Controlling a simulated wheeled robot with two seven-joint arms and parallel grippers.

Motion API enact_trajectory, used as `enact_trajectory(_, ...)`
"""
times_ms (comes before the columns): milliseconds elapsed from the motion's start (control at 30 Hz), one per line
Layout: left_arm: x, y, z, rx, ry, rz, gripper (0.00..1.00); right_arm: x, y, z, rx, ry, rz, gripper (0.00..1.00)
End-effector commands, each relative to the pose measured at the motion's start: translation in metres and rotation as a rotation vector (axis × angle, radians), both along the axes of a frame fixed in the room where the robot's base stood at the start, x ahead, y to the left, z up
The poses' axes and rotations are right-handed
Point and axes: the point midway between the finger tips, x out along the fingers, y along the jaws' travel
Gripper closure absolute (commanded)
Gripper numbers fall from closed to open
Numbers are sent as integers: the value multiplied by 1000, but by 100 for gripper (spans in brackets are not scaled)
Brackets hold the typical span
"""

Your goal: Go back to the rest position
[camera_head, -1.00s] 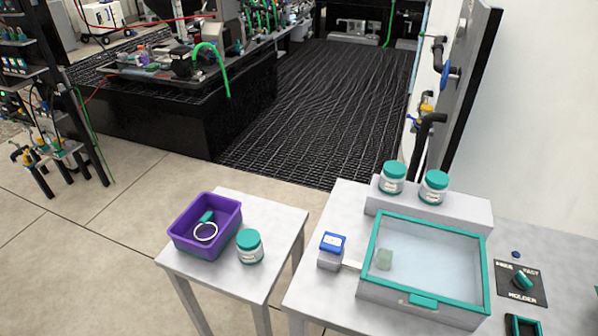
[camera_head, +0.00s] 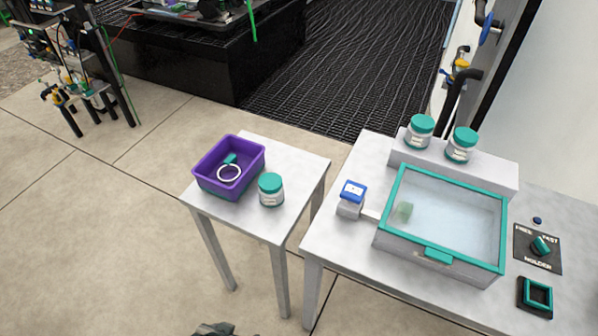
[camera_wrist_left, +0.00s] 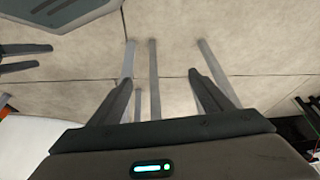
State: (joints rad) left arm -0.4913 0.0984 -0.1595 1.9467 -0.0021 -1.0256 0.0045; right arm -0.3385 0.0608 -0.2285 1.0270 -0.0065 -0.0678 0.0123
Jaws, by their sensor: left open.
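My left gripper (camera_wrist_left: 163,78) shows in the left wrist view. Its two dark fingers are spread apart with nothing between them. Behind them are the tiled floor and several thin grey legs, apart from the fingers. In the head view only a small dark piece shows at the bottom edge, and I cannot tell which part of me it is.
A purple tote (camera_head: 207,185) with a white ring (camera_head: 229,173) and a teal-lidded jar (camera_head: 271,190) stand on a small table (camera_head: 240,221). Right of it, a larger table (camera_head: 340,256) carries a teal-framed clear-lidded box (camera_head: 452,268), a blue-topped container (camera_head: 351,199) and two jars.

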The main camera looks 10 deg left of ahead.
Motion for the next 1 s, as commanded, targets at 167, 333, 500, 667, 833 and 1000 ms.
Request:
enact_trajectory(167, 2, -10, -68, -18, -39, -11, 28, 0, 0, 0, 0, 0, 0, 30)
enact_trajectory(333, -5, -18, -123, -35, -84, -21, 28, 0, 0, 0, 0, 0, 0, 30)
enact_trajectory(500, -22, -24, -169, -53, -128, -33, 28, 0, 0, 0, 0, 0, 0, 30)
enact_trajectory(667, -37, -26, -195, -65, -162, -42, 28, 0, 0, 0, 0, 0, 0, 30)
enact_trajectory(833, -45, -28, -206, -73, -181, -46, 28, 0, 0, 0, 0, 0, 0, 30)
enact_trajectory(1000, -46, -28, -208, -73, -184, -46, 28, 0, 0, 0, 0, 0, 0, 30)
